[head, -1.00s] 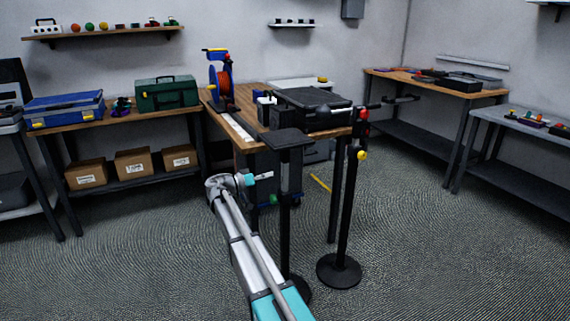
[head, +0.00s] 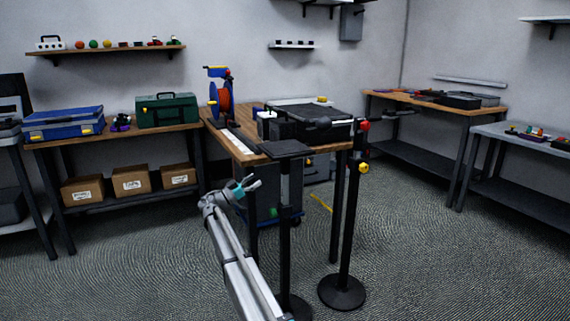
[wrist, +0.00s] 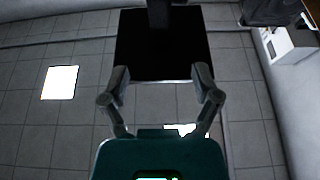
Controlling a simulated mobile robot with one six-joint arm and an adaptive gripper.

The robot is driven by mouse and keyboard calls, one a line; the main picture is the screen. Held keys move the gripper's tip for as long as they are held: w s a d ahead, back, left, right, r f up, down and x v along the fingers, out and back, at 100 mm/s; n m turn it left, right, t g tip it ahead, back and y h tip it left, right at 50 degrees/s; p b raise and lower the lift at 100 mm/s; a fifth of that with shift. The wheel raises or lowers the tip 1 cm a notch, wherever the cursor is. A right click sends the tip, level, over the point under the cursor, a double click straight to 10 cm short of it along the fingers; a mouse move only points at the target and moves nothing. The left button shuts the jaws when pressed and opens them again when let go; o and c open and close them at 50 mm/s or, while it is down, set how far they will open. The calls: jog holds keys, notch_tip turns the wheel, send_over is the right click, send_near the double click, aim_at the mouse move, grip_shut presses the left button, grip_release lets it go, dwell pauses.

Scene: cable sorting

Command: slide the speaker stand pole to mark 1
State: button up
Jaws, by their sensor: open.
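The speaker stand has a flat dark plate (head: 285,148) on top of an upright black pole (head: 286,215). Its round base is partly hidden behind my arm. My gripper (head: 249,184) is open and empty, left of the pole and below the plate, apart from the pole in the head view. In the wrist view the open fingers (wrist: 161,78) show against the dark square plate (wrist: 152,50), with a piece of the pole (wrist: 158,14) at the top edge. I cannot make out any numbered marks on the pole.
A second black stand (head: 349,220) with red and yellow knobs stands close to the right. A wooden workbench (head: 240,150) with a black case (head: 315,122) and a cable reel (head: 222,98) is right behind. Open carpet lies at left front.

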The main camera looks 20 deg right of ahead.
aim_at(281, 163)
jog(key=shift+d+r, duration=0.1)
jog(key=shift+d, duration=0.05)
jog(key=p+x, duration=0.4)
jog(key=x, duration=0.7)
jog(key=shift+d+r+p, duration=0.15)
jog(key=shift+d+p, duration=0.1)
jog(key=shift+p, duration=0.1)
jog(key=shift+x, duration=0.9)
grip_shut()
